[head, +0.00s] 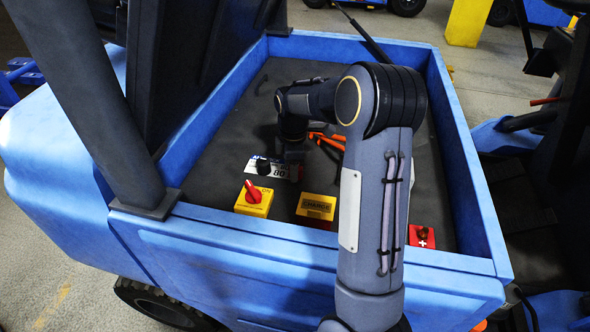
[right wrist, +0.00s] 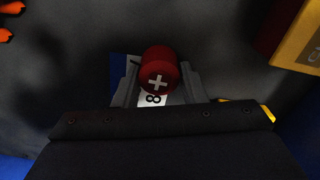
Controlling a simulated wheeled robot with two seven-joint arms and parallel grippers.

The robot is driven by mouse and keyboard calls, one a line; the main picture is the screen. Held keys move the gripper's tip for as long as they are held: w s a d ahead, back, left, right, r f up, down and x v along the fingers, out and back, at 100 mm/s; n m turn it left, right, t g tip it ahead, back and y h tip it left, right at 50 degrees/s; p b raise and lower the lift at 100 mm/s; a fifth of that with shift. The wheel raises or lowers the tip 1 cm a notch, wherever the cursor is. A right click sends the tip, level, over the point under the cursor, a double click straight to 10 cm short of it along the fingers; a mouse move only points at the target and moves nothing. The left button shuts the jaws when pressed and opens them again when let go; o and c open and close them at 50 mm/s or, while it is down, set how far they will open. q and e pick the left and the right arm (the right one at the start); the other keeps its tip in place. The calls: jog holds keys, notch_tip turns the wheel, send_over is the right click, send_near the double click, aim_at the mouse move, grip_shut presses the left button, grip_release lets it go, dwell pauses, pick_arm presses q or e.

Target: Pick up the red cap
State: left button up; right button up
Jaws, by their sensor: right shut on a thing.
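The red cap (right wrist: 159,66), round with a white plus on top, sits between the two fingers of my right gripper (right wrist: 158,84) in the right wrist view. The fingers are shut on its sides. Behind it is a white and blue battery label (right wrist: 154,99) with a digit 8. In the head view my right gripper (head: 291,153) reaches down over the battery (head: 280,170), and the cap is hidden there. I cannot tell whether the cap touches the battery. My left gripper is not in view.
The battery lies in a blue-walled bay (head: 300,236). A black knob (head: 263,167) is beside the gripper. In front are a yellow box with a red switch (head: 253,198), a yellow CHARGE box (head: 316,207) and a red box with a white cross (head: 422,236).

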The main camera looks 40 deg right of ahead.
jog(key=shift+r, duration=0.5)
notch_tip(320, 180, up, 2)
jog(key=shift+r, duration=0.2)
jog(key=s+a+r, duration=0.7)
jog(key=s+r, duration=0.2)
jog(key=s, duration=0.3)
jog(key=shift+r+b, duration=0.3)
jog(key=shift+b, duration=0.1)
jog(key=shift+s+f, duration=0.1)
jog(key=shift+f, duration=0.05)
jog(key=shift+f+b, duration=0.7)
jog(key=shift+f, duration=0.2)
